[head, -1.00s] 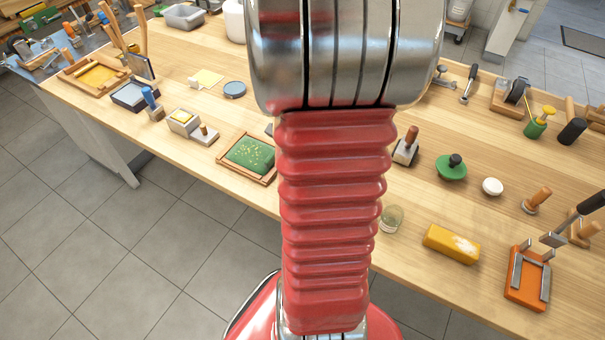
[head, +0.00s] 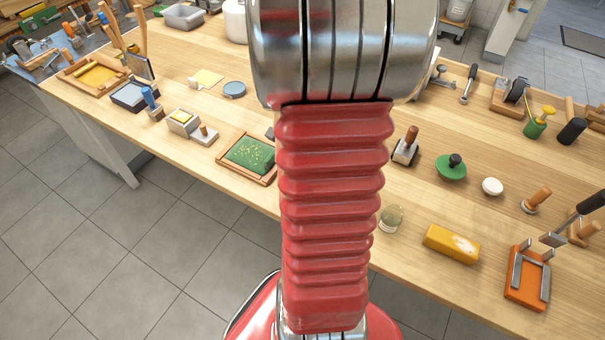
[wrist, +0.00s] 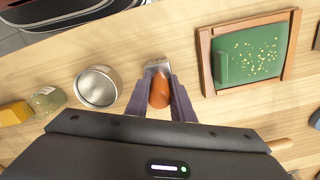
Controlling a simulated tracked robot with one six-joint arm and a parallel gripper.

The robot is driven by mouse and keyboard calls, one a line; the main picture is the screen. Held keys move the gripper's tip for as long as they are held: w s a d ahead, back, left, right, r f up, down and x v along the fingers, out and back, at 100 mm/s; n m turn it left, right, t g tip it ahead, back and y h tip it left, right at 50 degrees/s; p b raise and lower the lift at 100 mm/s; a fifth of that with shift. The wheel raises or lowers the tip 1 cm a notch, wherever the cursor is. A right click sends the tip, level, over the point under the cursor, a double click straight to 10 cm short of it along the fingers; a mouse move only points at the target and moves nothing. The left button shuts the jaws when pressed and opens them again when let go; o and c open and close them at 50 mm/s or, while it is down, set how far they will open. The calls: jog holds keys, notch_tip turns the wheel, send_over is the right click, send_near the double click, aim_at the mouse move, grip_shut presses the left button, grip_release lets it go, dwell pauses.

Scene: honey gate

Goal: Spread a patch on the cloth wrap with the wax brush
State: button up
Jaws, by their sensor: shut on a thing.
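The cloth wrap looks to be the green sheet with yellow specks in a wooden frame (head: 262,153), near the table's front edge in the head view. It also shows at upper right in the wrist view (wrist: 262,50). My gripper (wrist: 160,95) is shut on an orange-brown handle with a pale metal-like end, seemingly the wax brush (wrist: 159,92). The brush is seen nearly end-on, so its bristles and its height over the table cannot be told. The gripper is beside the frame, apart from it. In the head view my arm hides the gripper and brush.
A round metal tin (wrist: 97,86) stands just left of the brush in the wrist view. Beyond it are a glass jar (wrist: 48,100) and a yellow block (wrist: 14,113). An orange metal-railed fixture (head: 527,278) stands at right in the head view. Bare tabletop separates brush and frame.

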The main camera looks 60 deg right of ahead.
grip_shut()
jog(key=shift+r, duration=0.1)
jog(key=shift+r, duration=3.45)
